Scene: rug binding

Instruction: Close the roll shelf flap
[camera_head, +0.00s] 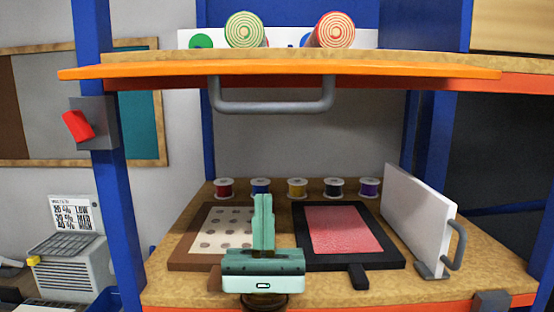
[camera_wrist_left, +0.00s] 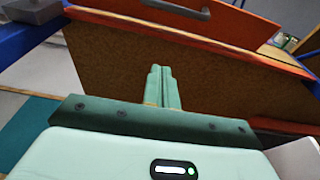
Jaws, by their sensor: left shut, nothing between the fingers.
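The roll shelf flap (camera_head: 420,72) is an orange panel that sticks out, roughly level, along the front of the upper shelf. Its grey bar handle (camera_head: 272,108) hangs below it. In the left wrist view the flap (camera_wrist_left: 240,28) is at the top, with part of the handle (camera_wrist_left: 180,8). My left gripper (camera_head: 263,198) is pale green, below the handle and apart from it, its fingers upright. Its fingers are shut and empty, and they also show in the left wrist view (camera_wrist_left: 162,70). My right gripper is in neither view.
Green (camera_head: 245,30) and red (camera_head: 334,30) rolls lie on the upper shelf. Several thread spools, a dotted board (camera_head: 210,222), a black-framed red pad (camera_head: 340,230) and a white upright panel (camera_head: 415,215) are on the bench. Blue posts (camera_head: 112,190) flank it. The space below the handle is free.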

